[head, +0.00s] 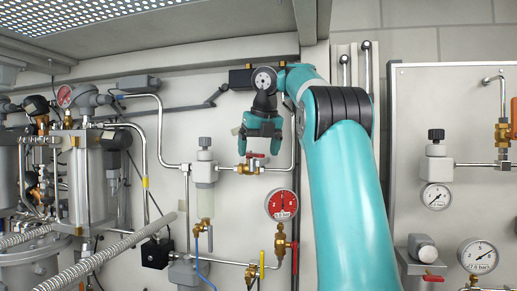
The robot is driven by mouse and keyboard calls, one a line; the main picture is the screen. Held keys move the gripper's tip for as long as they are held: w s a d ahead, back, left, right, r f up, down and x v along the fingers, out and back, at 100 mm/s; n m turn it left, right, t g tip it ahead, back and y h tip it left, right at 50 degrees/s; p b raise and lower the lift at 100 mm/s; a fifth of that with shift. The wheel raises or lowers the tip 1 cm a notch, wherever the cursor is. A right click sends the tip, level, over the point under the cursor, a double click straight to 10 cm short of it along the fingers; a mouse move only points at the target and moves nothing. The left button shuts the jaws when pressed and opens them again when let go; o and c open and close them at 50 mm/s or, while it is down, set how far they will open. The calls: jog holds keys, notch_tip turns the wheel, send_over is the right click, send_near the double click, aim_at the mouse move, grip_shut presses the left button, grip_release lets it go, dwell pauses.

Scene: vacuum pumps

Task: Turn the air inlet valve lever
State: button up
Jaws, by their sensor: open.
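My gripper (260,144) hangs below my teal arm, its fingers pointing down and spread, with nothing seen between them. Just below it is a brass valve with a red lever (256,156) that lies about level on a horizontal pipe. The fingertips look close above this lever; I cannot tell whether they touch it. No label shows which is the air inlet valve.
A red-faced gauge (282,205) sits below the gripper. A grey regulator (205,170) stands left of it. Silver pump vessels (93,182) and a ribbed hose (100,265) fill the left. A panel with gauges (478,256) is right of my arm. A perforated shelf (85,18) overhangs.

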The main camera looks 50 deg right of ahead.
jog(key=shift+s+a, duration=0.1)
jog(key=shift+s+a+b, duration=0.3)
jog(key=shift+s+a, duration=0.15)
jog(key=shift+s, duration=0.3)
jog(key=shift+s, duration=0.1)
jog(key=shift+s+a+b, duration=0.2)
jog(key=shift+s+a, duration=0.35)
jog(key=shift+s, duration=0.25)
jog(key=shift+s+a+b, duration=0.2)
jog(key=shift+s+a, duration=0.35)
jog(key=shift+s, duration=0.3)
jog(key=shift+s+a+b, duration=0.2)
jog(key=shift+s+a, duration=0.35)
jog(key=shift+s, duration=0.25)
